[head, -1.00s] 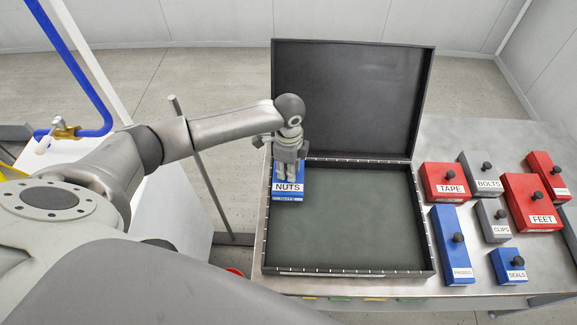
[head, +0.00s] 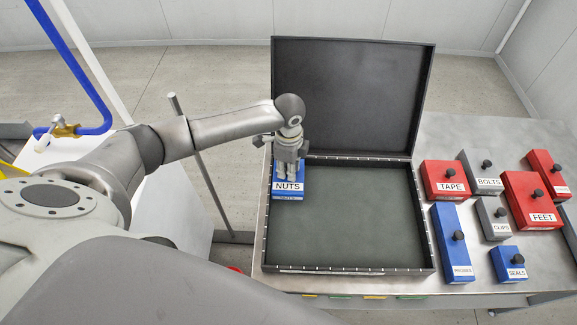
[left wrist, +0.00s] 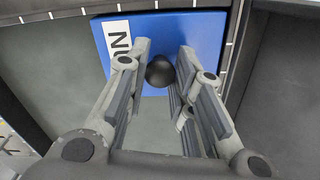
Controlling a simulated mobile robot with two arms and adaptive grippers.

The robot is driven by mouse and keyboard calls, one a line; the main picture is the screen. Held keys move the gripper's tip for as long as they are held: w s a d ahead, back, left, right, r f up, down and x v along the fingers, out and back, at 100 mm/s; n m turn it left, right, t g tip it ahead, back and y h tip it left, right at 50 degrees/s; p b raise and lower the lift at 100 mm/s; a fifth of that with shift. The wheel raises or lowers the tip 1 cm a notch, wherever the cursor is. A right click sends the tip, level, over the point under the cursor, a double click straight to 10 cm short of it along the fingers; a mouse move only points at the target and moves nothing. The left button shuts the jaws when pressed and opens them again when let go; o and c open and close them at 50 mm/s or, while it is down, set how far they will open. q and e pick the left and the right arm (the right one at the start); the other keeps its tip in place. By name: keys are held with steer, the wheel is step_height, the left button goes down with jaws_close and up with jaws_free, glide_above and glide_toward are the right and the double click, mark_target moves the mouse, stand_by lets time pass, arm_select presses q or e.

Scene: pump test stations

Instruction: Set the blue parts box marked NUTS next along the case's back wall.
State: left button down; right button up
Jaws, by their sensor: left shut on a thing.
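The blue box marked NUTS (head: 289,194) is in the back left corner of the open black case (head: 350,270), close to the back and left walls. My left gripper (head: 287,174) is over it, with its fingers around the box's black knob. In the left wrist view, the blue box (left wrist: 205,35) and its knob (left wrist: 160,72) show between the fingers of the left gripper (left wrist: 162,78). The gripper hides the back part of the box in the head view. I cannot tell whether the box rests on the case floor. The right gripper is not in view.
The rest of the case floor (head: 365,215) is empty. The case lid (head: 350,95) stands open at the back. Right of the case on the metal table are several knobbed boxes, including TAPE (head: 445,190), BOLTS (head: 488,183), CLIPS (head: 499,228), FEET (head: 541,217) and SEALS (head: 516,273).

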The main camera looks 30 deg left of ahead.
arm_select(q)
steer(key=c, duration=1.2)
jaws_free()
steer(key=shift+o, duration=0.2)
step_height(320, 180, up, 12)
steer(key=shift+s+f, duration=0.1)
